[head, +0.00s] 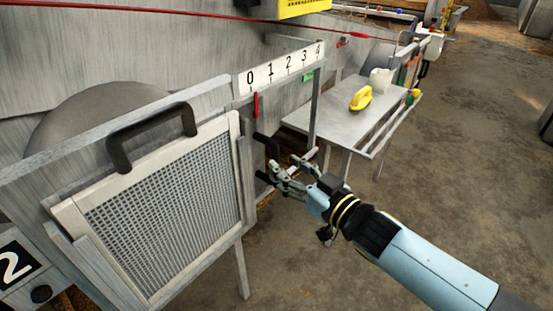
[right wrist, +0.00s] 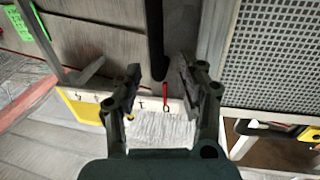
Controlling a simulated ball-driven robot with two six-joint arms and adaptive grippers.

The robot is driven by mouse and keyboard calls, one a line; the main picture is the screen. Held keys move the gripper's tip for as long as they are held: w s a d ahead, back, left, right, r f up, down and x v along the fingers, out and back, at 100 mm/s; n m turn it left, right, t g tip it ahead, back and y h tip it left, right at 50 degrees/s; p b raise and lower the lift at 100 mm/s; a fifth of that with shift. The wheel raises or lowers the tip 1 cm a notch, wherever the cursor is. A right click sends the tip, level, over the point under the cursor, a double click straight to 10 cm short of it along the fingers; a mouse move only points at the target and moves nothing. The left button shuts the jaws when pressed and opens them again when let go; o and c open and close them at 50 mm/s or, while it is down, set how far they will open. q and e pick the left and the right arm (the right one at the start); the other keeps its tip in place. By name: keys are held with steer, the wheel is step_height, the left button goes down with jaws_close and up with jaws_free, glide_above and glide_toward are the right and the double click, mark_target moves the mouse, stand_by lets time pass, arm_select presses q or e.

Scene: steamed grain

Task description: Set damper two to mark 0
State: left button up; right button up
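The number strip (head: 283,68) runs from 0 to 4 on the grey frame. The red pointer (head: 256,105) hangs below it between 0 and 1, nearer 0. It also shows in the right wrist view (right wrist: 165,95). The plate marked 2 (head: 14,263) is at the lower left. My right gripper (head: 292,165) is open beside black handle parts (head: 262,138) below the strip. In the right wrist view (right wrist: 158,68), a black bar (right wrist: 155,40) lies between its fingertips, with gaps to both sides. Contact cannot be told. My left gripper is not in view.
A mesh panel (head: 170,205) with a black handle (head: 150,135) stands left of the gripper. A green marker (head: 308,77) sits under the strip's right end. A metal table (head: 335,112) carries a yellow-handled tool (head: 361,98). Open floor lies to the right.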

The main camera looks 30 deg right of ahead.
steer(key=s+d, duration=0.1)
steer(key=s, duration=0.6)
steer(key=shift+d, duration=0.2)
